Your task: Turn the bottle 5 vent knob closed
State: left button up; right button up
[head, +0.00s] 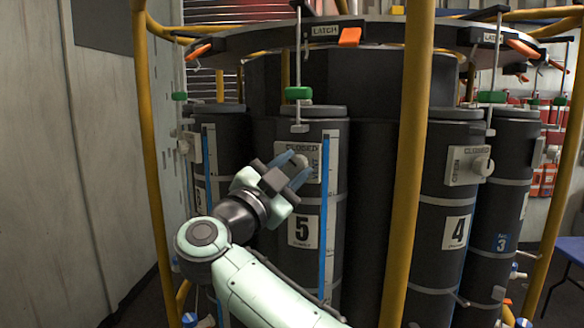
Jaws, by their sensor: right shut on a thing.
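Bottle 5 (263,140) is a dark upright cylinder with a white "5" label (303,231) and a blue-edged scale strip. Its vent plate (303,148) near the top carries the word CLOSED; the rest of its lettering is partly hidden. My right gripper (295,167) is at this plate, its bluish fingers shut on the bottle 5 vent knob (300,161). The knob is mostly hidden by the fingers, so its exact angle cannot be told. My left gripper is not in view.
Bottle 4 (450,205), with its own vent knob (482,166), and bottle 3 (503,205) stand to the right. Yellow frame posts (409,170) rise in front of the rosette. The ring (385,35) above carries orange latches. A grey wall (75,160) is at left.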

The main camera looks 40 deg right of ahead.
jog(key=m+g, duration=0.1)
jog(key=m, duration=0.1)
jog(key=m+g, duration=0.1)
jog(key=m, duration=0.2)
jog(key=shift+w+r+m+y, duration=0.1)
jog(key=shift+m+y, duration=0.2)
jog(key=shift+y, duration=0.1)
jog(key=shift+r+m+g+y, duration=0.1)
jog(key=shift+m+g+y, duration=0.45)
jog(key=shift+m, duration=1.25)
jog(key=shift+m+g, duration=0.25)
jog(key=shift+m, duration=0.05)
